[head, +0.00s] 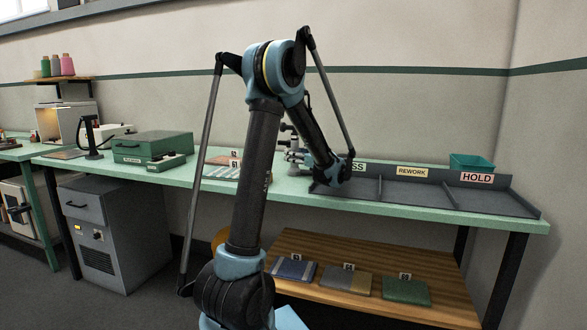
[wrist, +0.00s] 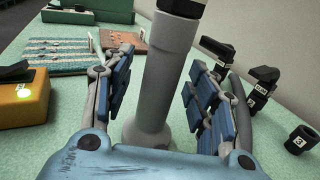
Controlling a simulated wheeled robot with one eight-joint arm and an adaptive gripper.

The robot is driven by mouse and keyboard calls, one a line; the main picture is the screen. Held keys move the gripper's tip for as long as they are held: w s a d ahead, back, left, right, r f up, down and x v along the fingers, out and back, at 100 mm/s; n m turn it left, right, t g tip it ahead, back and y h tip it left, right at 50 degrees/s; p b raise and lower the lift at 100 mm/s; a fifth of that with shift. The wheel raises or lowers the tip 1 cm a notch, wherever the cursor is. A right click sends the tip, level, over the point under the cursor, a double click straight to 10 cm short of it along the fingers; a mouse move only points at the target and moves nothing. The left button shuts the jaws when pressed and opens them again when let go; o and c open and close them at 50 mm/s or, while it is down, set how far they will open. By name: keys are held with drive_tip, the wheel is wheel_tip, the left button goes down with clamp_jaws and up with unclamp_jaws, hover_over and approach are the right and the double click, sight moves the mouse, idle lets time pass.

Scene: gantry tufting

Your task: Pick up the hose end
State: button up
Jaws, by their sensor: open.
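My gripper (wrist: 160,72) is open in the wrist view, with one blue-padded finger on each side of an upright grey cylinder (wrist: 166,85). The cylinder has a flared foot on the green bench, a pale band and a black top cut off by the frame. It looks like the hose end or its holder; I cannot tell which. A gap shows between it and the left finger; contact on the right is unclear.
Black fittings (wrist: 264,78), one numbered 3 (wrist: 300,142), stand right of the gripper. An orange box (wrist: 22,100) and tufted samples (wrist: 70,55) lie left. In the head view a grey divided tray (head: 440,197) lies right on the bench (head: 230,187); a green case (head: 150,143) stands left.

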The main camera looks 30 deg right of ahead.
drive_tip(key=shift+w, duration=0.25)
clamp_jaws()
drive_tip(key=shift+r, duration=0.1)
